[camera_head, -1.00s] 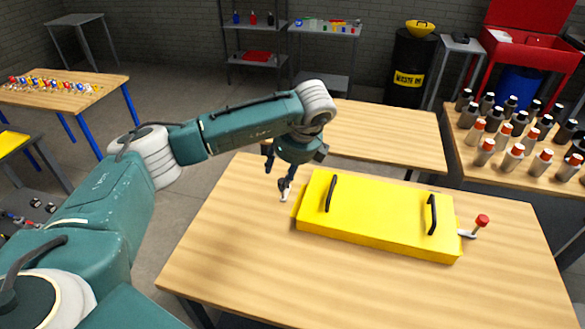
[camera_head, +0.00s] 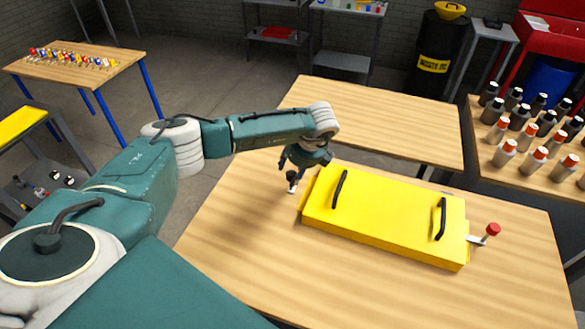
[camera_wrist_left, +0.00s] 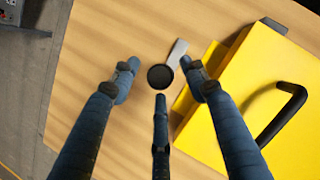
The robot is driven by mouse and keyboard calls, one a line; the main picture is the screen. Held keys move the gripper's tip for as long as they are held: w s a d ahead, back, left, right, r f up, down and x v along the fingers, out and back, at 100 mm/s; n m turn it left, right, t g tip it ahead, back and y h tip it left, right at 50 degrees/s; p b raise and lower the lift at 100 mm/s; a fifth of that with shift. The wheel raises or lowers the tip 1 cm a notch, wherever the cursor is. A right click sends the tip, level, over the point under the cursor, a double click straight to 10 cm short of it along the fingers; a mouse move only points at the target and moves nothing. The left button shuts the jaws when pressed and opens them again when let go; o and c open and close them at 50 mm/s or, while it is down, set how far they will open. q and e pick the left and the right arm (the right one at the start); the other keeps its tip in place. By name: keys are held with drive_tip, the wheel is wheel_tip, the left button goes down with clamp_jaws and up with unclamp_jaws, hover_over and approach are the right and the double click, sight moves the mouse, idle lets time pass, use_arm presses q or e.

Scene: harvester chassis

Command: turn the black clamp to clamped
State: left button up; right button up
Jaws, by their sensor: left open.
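The black clamp has a round black knob (camera_wrist_left: 160,77) and a grey metal lever (camera_wrist_left: 178,53). In the left wrist view the lever points up and right from the knob, beside the yellow box's left end. In the head view the clamp (camera_head: 292,176) shows small, just below my left gripper (camera_head: 291,165). My left gripper (camera_wrist_left: 160,80) is open, with its fingers spread around the knob in the picture and no visible contact. The yellow box (camera_head: 385,217) with two black handles lies on the wooden table. My right gripper is not in view.
A red-knobbed clamp (camera_head: 491,230) is at the box's right end. The wooden table (camera_head: 250,240) is clear in front of the box. A second table (camera_head: 370,115) stands behind, and several bottles (camera_head: 520,135) stand on a table at the right.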

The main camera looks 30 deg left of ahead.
use_arm(q)
drive_tip(key=shift+a+f, duration=0.15)
drive_tip(key=shift+f, duration=0.1)
drive_tip(key=shift+c, duration=1.1)
drive_tip(key=c, duration=0.9)
drive_tip(key=shift+o, duration=0.2)
drive_tip(key=shift+r, duration=0.1)
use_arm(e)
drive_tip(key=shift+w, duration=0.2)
